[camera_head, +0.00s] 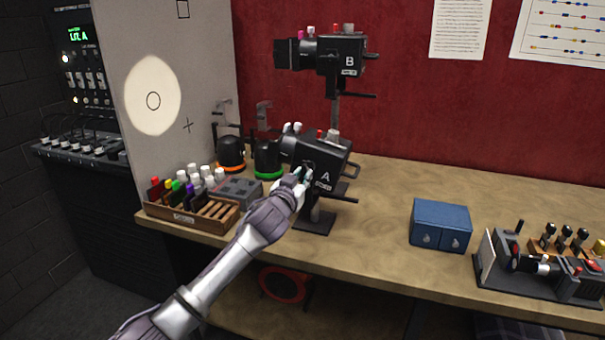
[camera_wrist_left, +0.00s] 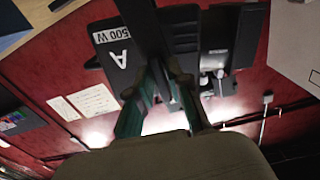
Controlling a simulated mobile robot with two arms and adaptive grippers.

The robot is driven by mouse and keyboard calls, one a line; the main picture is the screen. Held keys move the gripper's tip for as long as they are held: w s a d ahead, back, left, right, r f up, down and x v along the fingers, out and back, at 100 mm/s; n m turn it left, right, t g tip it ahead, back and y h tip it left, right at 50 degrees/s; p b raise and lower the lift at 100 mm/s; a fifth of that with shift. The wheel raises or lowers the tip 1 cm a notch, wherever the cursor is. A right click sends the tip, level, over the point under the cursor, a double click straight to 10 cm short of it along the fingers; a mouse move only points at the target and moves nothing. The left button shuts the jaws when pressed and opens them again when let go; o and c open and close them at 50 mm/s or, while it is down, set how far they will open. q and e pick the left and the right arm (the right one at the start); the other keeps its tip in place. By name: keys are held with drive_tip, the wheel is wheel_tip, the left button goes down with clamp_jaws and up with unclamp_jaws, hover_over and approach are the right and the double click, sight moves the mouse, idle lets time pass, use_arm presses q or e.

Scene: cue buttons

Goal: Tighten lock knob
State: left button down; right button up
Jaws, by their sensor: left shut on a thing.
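A black spotlight marked A (camera_head: 322,157) stands on a short stand on the wooden bench, tilted, facing the pale panel. My left gripper (camera_head: 304,176) is at its near side, close below the body and beside the letter A. In the left wrist view the spotlight (camera_wrist_left: 112,60) is close, with "500 W" on its label. The left fingers (camera_wrist_left: 158,92) are shut on a dark part at the spotlight's side, which I take to be the lock knob; the fingers hide most of it. My right gripper is not in view.
A second spotlight marked B (camera_head: 340,55) stands higher behind. A wooden rack of coloured markers (camera_head: 195,212) is at the left, with two dark domed lamps (camera_head: 267,160) behind. A blue box (camera_head: 440,226) stands at the right. The bench between A and the box is clear.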

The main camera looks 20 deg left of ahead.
use_arm(q)
drive_tip(key=m+p, duration=0.1)
drive_tip(key=m, duration=0.2)
drive_tip(key=shift+a+r+m, duration=0.1)
drive_tip(key=shift+m, duration=0.2)
drive_tip(key=m+p, duration=0.2)
drive_tip(key=m, duration=0.2)
drive_tip(key=shift+m, duration=0.3)
drive_tip(key=m+p, duration=0.1)
drive_tip(key=m, duration=0.4)
drive_tip(key=shift+r+p, duration=0.1)
drive_tip(key=shift+p, duration=0.2)
drive_tip(key=shift+m+p, duration=0.5)
drive_tip(key=shift+m, duration=1.3)
drive_tip(key=c, duration=1.2)
unclamp_jaws()
drive_tip(key=shift+s, duration=0.15)
